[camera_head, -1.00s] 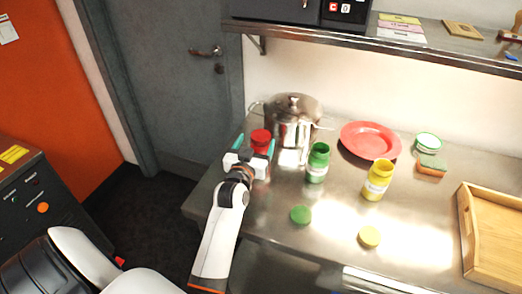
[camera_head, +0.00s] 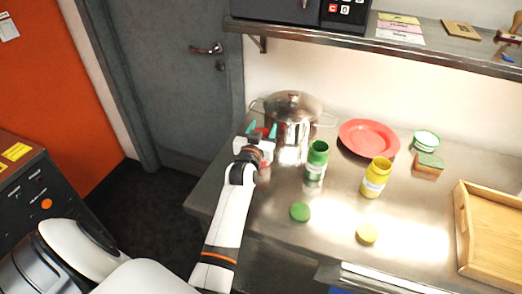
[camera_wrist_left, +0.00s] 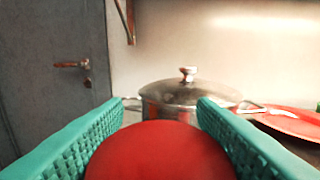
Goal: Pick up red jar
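The red jar (camera_head: 262,131) stands at the left end of the steel counter, in front of the pot, mostly hidden behind my left gripper in the head view. In the left wrist view its round red top (camera_wrist_left: 160,153) fills the space between the two teal fingers. My left gripper (camera_head: 262,130) has one finger on each side of the jar, and both seem to press against it, so it looks shut on the jar. I cannot tell whether the jar's base is off the counter. My right gripper is not in view.
A steel lidded pot (camera_head: 291,108) stands close behind the jar. An open green jar (camera_head: 316,162) and an open yellow jar (camera_head: 376,178) are to the right, with their lids in front. A red plate (camera_head: 369,138) and wooden tray (camera_head: 465,230) are farther right. A shelf (camera_head: 350,38) hangs above.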

